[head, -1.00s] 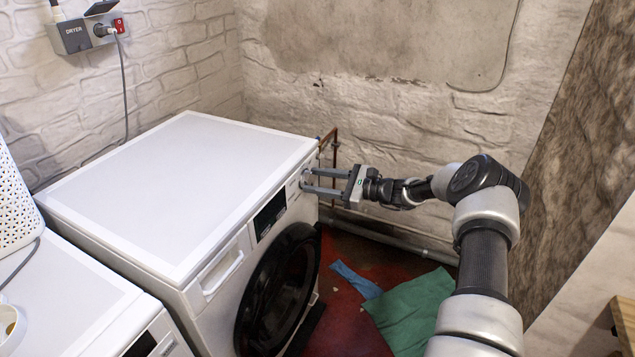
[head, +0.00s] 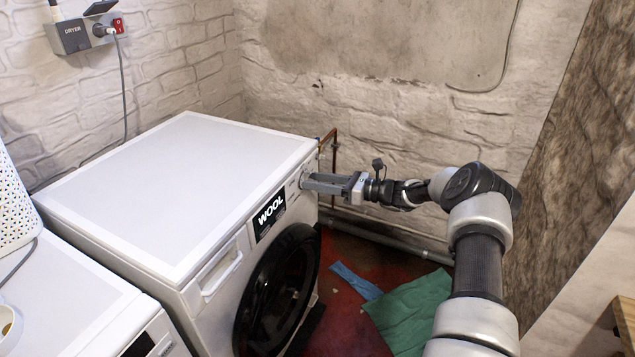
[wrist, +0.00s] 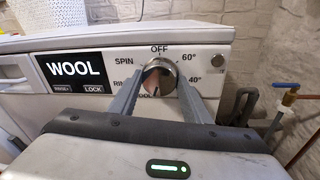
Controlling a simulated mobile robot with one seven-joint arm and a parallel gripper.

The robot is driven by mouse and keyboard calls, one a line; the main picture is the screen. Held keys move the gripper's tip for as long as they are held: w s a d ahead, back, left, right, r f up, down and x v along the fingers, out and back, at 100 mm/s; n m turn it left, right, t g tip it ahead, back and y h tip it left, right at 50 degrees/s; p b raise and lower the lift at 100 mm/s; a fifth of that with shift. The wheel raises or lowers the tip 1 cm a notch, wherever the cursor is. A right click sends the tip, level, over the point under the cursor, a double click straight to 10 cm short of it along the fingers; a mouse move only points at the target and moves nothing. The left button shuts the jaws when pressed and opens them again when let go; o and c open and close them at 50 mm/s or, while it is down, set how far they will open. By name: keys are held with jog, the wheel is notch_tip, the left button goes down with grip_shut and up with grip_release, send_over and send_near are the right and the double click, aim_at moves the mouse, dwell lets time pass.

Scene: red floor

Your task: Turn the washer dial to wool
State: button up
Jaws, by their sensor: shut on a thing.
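The white washer (head: 180,180) stands against the wall, with a dark round door (head: 278,285) on its front. Its display (head: 269,213) reads WOOL, and the display also shows in the wrist view (wrist: 75,68). The silver dial (wrist: 160,76) sits on the panel with OFF, 60°, 40°, SPIN and a partly hidden WOOL label around it. My gripper (wrist: 158,84) is shut on the dial, one finger on each side. In the head view my gripper (head: 306,182) reaches the panel's right end, and its fingers hide the dial.
A second white machine (head: 75,300) stands at the left with a patterned basket (head: 12,200) on it. Pipes (head: 400,243) run along the back wall. Green cloth (head: 410,312) and blue cloth (head: 355,280) lie on the red floor.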

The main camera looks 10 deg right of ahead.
jog(key=o, duration=1)
jog(key=shift+o, duration=0.2)
jog(key=p+v, duration=0.2)
jog(key=v, duration=1.5)
jog(key=shift+d+f, duration=0.15)
jog(key=shift+d, duration=0.1)
jog(key=shift+s, duration=0.1)
